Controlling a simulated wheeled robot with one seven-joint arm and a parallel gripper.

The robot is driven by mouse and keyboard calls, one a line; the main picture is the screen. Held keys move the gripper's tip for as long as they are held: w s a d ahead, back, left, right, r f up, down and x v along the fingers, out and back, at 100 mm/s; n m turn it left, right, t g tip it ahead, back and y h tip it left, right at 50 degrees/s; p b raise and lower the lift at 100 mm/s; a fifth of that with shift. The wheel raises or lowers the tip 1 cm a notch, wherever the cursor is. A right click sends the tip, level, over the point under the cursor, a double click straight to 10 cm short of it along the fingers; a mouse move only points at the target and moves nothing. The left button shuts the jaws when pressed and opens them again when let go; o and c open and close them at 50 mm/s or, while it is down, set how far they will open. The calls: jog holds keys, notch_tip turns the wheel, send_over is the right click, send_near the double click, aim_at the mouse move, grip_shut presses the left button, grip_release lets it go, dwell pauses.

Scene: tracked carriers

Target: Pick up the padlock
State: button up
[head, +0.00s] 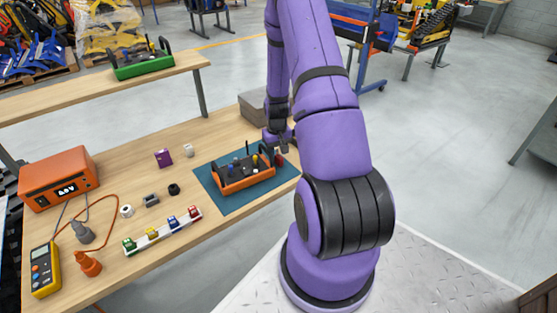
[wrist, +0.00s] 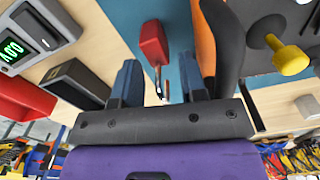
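The padlock has a red body (wrist: 153,42) and a thin metal shackle. In the wrist view it is on the teal mat (wrist: 180,18), beside the orange carrier (wrist: 204,45). My gripper (wrist: 159,82) is open, with one dark blue finger on each side of the shackle's line. The red body lies beyond the fingertips, and I see no contact. In the head view my gripper (head: 279,141) is over the right end of the carrier (head: 248,182). A small red patch there (head: 279,161), probably the padlock, is partly hidden by my arm.
The carrier holds small parts, including a yellow knob (wrist: 290,58), and its dark handle stands close to one finger. A grey box (head: 258,106) is behind. A strip of coloured padlock-like pieces (head: 163,233) lies in front. An orange instrument (head: 60,178) stands left.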

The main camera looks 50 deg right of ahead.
jog(key=shift+c, duration=0.2)
grip_shut()
jog(key=shift+r, duration=0.8)
notch_tip(320, 180, up, 2)
jog(key=shift+r, duration=0.1)
jog(key=s+a+r, duration=0.1)
jog(key=s+a, duration=0.7)
jog(key=s, duration=0.6)
